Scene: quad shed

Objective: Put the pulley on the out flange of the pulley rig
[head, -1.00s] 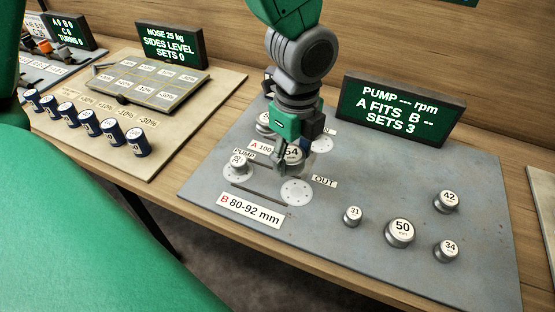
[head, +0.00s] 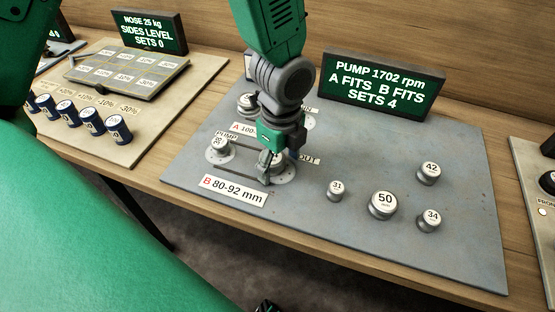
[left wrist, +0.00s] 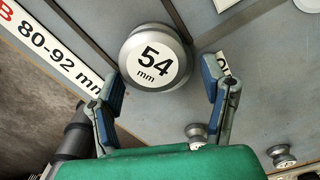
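The silver pulley marked 54 mm (head: 278,166) sits on the round white out flange (head: 288,176) of the pulley rig (head: 330,245), beside the OUT label. My left gripper (head: 268,168) is down at this pulley and partly hides it in the head view. In the left wrist view the 54 mm pulley (left wrist: 155,58) lies ahead of and between the spread fingers (left wrist: 164,80), with a clear gap on the right finger's side. The left gripper is open.
The pump pulley (head: 219,147) stands left of the out flange, with dark belt lines between them. Loose pulleys marked 31 (head: 336,190), 50 (head: 383,204), 42 (head: 429,173) and 34 (head: 429,220) stand right. The display (head: 383,84) reads 1702 rpm, A FITS, B FITS, SETS 4.

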